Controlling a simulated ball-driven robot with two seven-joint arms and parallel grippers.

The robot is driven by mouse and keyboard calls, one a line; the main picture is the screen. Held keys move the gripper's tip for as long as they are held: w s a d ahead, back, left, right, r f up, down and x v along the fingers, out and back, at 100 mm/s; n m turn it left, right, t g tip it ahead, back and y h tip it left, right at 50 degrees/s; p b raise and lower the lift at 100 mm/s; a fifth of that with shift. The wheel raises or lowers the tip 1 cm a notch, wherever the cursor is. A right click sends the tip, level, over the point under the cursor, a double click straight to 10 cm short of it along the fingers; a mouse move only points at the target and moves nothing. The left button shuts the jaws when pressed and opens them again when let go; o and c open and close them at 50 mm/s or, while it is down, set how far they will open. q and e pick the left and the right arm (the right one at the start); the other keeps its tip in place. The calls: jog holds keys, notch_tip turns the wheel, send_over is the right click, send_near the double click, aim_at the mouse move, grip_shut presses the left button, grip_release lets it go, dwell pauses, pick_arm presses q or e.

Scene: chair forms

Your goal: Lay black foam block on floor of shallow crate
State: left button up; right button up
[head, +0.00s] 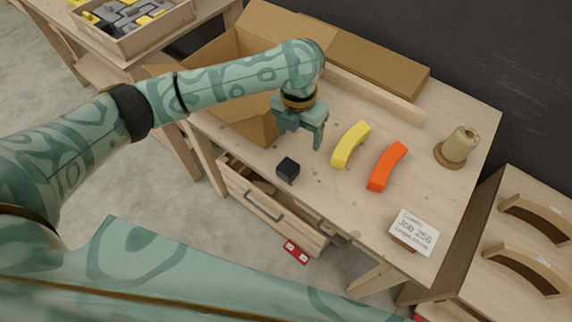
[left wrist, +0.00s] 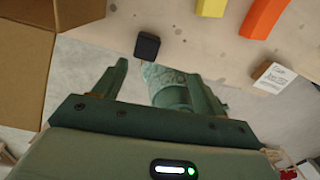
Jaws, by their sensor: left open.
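The black foam block (head: 288,168) is a small dark cube on the wooden workbench, near its front edge. It also shows in the left wrist view (left wrist: 147,46), beyond the fingers. My left gripper (head: 301,138) is open and empty above the bench, just behind the block and apart from it; it also shows in the left wrist view (left wrist: 162,78). A shallow wooden crate (head: 140,42) stands on another table at the top left, with grey and yellow pieces inside. My right gripper is not in view.
An open cardboard box (head: 230,55) stands behind my left arm. A yellow curved block (head: 350,145), an orange curved block (head: 387,166), a peg on a round base (head: 459,147) and a job card (head: 414,232) are on the bench. A drawer (head: 270,205) stands open below.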

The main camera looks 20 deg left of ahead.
pick_arm(q)
jog(key=a+r+m, duration=0.1)
jog(key=b, duration=0.5)
send_near(291, 162)
jog(key=f, duration=0.5)
jog(key=shift+w+d+f, duration=0.15)
jog(key=shift+d+f, duration=0.15)
jog(key=shift+f, duration=0.1)
notch_tip(291, 162, down, 5)
jog(key=shift+a+f+b, duration=0.15)
jog(key=shift+b, duration=1)
jog(key=c, duration=1.1)
jog(key=shift+r, duration=0.2)
